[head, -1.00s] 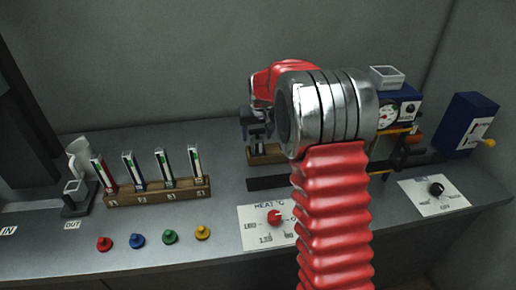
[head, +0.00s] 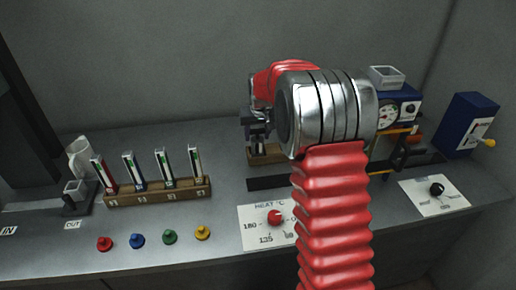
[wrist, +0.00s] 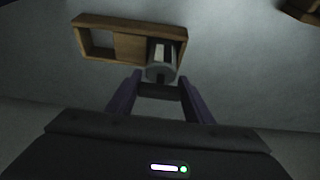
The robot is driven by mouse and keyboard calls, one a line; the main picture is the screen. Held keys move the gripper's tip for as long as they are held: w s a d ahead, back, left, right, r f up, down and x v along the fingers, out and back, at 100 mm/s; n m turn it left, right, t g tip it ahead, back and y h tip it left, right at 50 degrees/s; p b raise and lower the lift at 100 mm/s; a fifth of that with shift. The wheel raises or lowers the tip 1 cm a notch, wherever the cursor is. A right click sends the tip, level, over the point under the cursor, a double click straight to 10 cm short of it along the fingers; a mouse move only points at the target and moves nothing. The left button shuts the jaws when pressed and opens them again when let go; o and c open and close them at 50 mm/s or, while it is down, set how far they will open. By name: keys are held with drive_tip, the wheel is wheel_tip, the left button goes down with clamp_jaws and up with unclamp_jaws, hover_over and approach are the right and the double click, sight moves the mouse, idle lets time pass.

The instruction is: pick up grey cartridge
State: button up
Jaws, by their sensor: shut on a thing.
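The grey cartridge (wrist: 160,73) shows in the wrist view as a grey cylinder with dark and light parts. It sits at the right end of a small wooden holder (wrist: 97,20), beside an open square slot. My gripper (wrist: 159,76) has its two fingertips on either side of the cartridge and is shut on it. In the head view my gripper (head: 257,128) is just above the same wooden holder (head: 266,158). The cartridge cannot be made out there, and my arm hides part of that area.
A wooden rack (head: 156,192) with several coloured cartridges stands to the left, behind coloured knobs (head: 137,241). A heat dial (head: 275,217) is in front of the holder. A blue gauge box (head: 398,106) and a blue lever box (head: 469,124) stand at the right.

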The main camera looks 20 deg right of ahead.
drive_tip(key=c, duration=0.7)
drive_tip(key=shift+r, duration=0.1)
wheel_tip(320, 180, up, 10)
drive_tip(key=shift+f, duration=0.1)
idle(0.3)
drive_tip(key=shift+s, duration=0.1)
idle(0.6)
